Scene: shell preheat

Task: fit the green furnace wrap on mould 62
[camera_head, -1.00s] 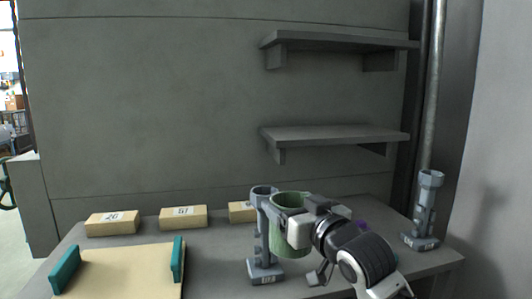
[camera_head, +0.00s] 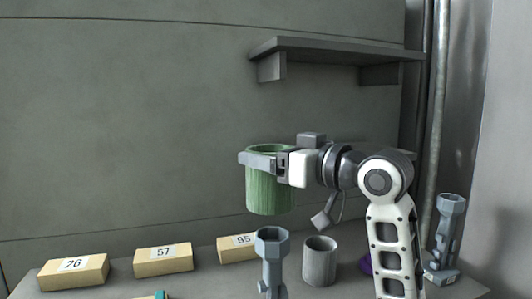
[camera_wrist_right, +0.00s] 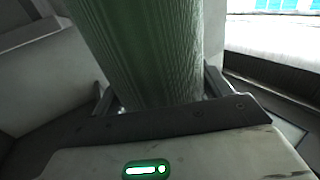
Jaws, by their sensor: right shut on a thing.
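The green furnace wrap (camera_head: 270,190) is an open-topped, hollow cylinder held upright, well above the table. My right gripper (camera_head: 265,162) is shut on it near its upper rim. In the right wrist view the wrap (camera_wrist_right: 145,50) fills the space between the fingers. A plain grey cylinder (camera_head: 320,262) with an open top stands on the table, below and to the right of the wrap. A grey stand with a cupped top (camera_head: 271,262) is in front, below the wrap. I can read no number 62. My left gripper is out of view.
Tan blocks labelled 26 (camera_head: 75,273), 57 (camera_head: 163,262) and 95 (camera_head: 236,249) line the table's back. Another grey stand (camera_head: 447,240) is at the right. A shelf (camera_head: 335,48) hangs above. A purple thing (camera_head: 365,264) is partly hidden behind my arm.

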